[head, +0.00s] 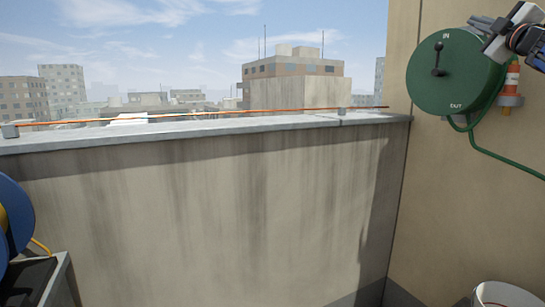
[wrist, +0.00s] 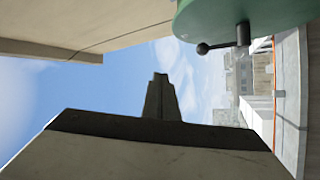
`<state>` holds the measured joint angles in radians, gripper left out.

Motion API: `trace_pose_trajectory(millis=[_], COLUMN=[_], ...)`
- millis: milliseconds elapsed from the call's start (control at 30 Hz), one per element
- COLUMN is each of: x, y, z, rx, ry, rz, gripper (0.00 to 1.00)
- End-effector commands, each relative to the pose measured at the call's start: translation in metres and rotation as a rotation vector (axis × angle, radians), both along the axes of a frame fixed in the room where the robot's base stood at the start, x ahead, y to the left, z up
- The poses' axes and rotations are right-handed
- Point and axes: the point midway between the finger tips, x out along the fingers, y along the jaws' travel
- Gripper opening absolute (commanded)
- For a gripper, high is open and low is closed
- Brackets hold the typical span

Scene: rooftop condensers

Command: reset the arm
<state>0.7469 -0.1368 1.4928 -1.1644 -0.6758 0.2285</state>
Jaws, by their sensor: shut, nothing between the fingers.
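My gripper (head: 480,22) is at the upper right of the head view, in front of the upper right part of the green round hose reel (head: 440,85). It points left, and its fingers are shut with nothing between them. I cannot tell whether it touches the reel. In the wrist view the gripper (wrist: 160,82) shows as a dark shape rising from a pale block, with sky behind. The reel (wrist: 255,18) is above it there, with its dark lever knob (wrist: 203,48). My arm runs off the right edge of the head view.
An orange-and-white cylinder (head: 512,78) sits in a wall holder right of the reel; a green hose (head: 490,152) hangs below. A concrete parapet (head: 220,200) carries an orange line (head: 200,113). A white bucket (head: 505,293) and a blue spool (head: 15,222) stand in the lower corners.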

Motion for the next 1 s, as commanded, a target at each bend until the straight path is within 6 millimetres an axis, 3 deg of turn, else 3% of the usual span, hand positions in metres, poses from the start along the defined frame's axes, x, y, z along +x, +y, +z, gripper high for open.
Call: trace_pose_trajectory(millis=[33,167,267,567,767,1000], x=[-0.002,-0.011,-0.020,-0.066,-0.109,-0.175], y=[0.013,0.031,0.046,0.104,0.150,0.210], z=[-0.011,-0.052,-0.099,-0.267,-0.373,-0.491], rx=[0.071,0.268,0.418,0.790,0.955,1.097], ry=[-0.005,0.013,0.061,0.317,0.526,0.803], rz=[-0.017,-0.083,-0.131,-0.248,-0.301,-0.349], gripper=[0.00,0.00,0.00,0.00,0.00,0.00])
